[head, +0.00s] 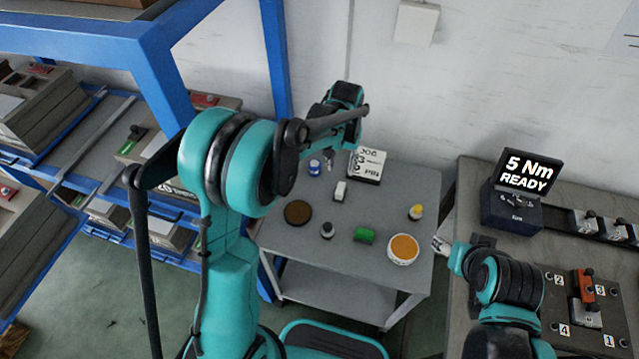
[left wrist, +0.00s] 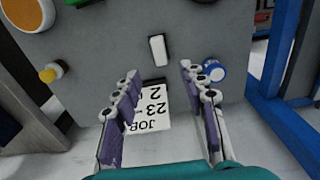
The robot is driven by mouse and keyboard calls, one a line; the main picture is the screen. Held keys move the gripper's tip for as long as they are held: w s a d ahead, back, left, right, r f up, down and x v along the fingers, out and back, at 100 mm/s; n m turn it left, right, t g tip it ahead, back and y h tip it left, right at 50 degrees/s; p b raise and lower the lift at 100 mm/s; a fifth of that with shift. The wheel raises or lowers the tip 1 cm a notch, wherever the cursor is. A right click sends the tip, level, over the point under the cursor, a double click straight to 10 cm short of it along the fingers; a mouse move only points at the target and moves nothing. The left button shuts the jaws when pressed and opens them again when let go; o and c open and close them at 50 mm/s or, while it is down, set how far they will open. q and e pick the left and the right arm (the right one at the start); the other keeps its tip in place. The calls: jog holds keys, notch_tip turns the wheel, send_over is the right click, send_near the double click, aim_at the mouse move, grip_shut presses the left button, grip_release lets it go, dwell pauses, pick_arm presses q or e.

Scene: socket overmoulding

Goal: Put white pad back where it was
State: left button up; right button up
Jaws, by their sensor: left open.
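The white pad (head: 340,191) is a small pale block with a dark edge, lying on the grey table near its back. It also shows in the left wrist view (left wrist: 158,50), ahead of the fingertips. My left gripper (head: 328,160) is above the back edge of the table. In the left wrist view the left gripper (left wrist: 160,75) has its two fingers apart with nothing between the tips; the pad lies beyond them. My right gripper (head: 443,245) is at the table's right edge, small and partly hidden by its own arm, so its jaws are unclear.
A job card (head: 367,165) stands behind the pad, and a blue-and-white tin (head: 314,168) is to its left. A brown disc (head: 298,212), dark-topped bottle (head: 327,230), green part (head: 364,235), orange-filled tub (head: 403,249) and yellow-capped bottle (head: 416,211) sit nearby. A blue shelf rack is left.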

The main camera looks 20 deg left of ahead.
pick_arm(q)
jog(key=s+a+r+t, duration=0.3)
jog(key=s+r, duration=0.7)
jog(key=s+a+t, duration=0.2)
jog(key=s+t, duration=0.1)
jog(key=s, duration=0.9)
jog(key=shift+s+a+r+t, duration=0.3)
jog(key=shift+t, duration=0.1)
jog(key=shift+f, duration=0.15)
